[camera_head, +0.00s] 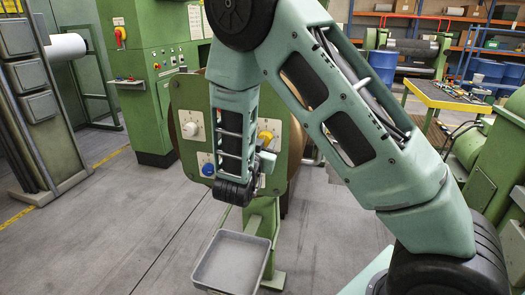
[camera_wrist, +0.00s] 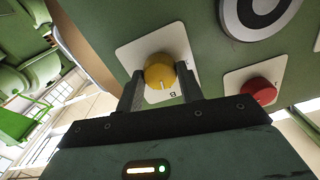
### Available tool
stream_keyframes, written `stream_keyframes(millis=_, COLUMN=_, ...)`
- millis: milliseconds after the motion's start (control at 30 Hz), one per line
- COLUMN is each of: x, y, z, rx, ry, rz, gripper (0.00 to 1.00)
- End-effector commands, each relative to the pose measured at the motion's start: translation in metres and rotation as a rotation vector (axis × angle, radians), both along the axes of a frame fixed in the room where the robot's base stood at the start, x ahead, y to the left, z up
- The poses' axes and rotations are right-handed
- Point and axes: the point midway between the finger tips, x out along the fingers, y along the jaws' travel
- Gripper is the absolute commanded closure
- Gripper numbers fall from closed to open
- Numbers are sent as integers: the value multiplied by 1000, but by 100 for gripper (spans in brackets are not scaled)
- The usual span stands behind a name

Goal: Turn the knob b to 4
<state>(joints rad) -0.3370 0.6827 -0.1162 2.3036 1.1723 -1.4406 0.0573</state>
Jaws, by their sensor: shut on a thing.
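Knob b is a yellow round knob (camera_wrist: 159,71) on a white square plate (camera_wrist: 135,52) marked with a letter B, in the wrist view. A short pale line shows on its face, toward the lower side of the picture. My gripper (camera_wrist: 160,76) has one finger on each side of the knob and is shut on it. In the head view the yellow knob (camera_head: 266,136) shows on the green panel, partly hidden by my arm. The scale marks on the plate are too small or covered to read.
A red knob (camera_wrist: 259,91) and a black-and-white round emblem (camera_wrist: 258,12) are near knob b in the wrist view. In the head view, a white knob (camera_head: 190,129) and a blue knob (camera_head: 208,169) share the panel. A grey tray (camera_head: 232,262) sits below.

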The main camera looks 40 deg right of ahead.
Motion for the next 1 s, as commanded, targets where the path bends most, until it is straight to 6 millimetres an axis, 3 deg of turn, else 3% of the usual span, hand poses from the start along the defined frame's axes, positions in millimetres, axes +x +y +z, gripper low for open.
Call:
stream_keyframes(millis=67, x=0, y=0, z=-7, rx=38, ry=-53, rz=0, gripper=86)
stream_keyframes(millis=500, x=0, y=0, z=-5, rx=238, ry=-310, rz=-1, gripper=86)
stream_keyframes(millis=1000, x=0, y=0, z=-1, rx=322, ry=-414, rz=-1, gripper=86)
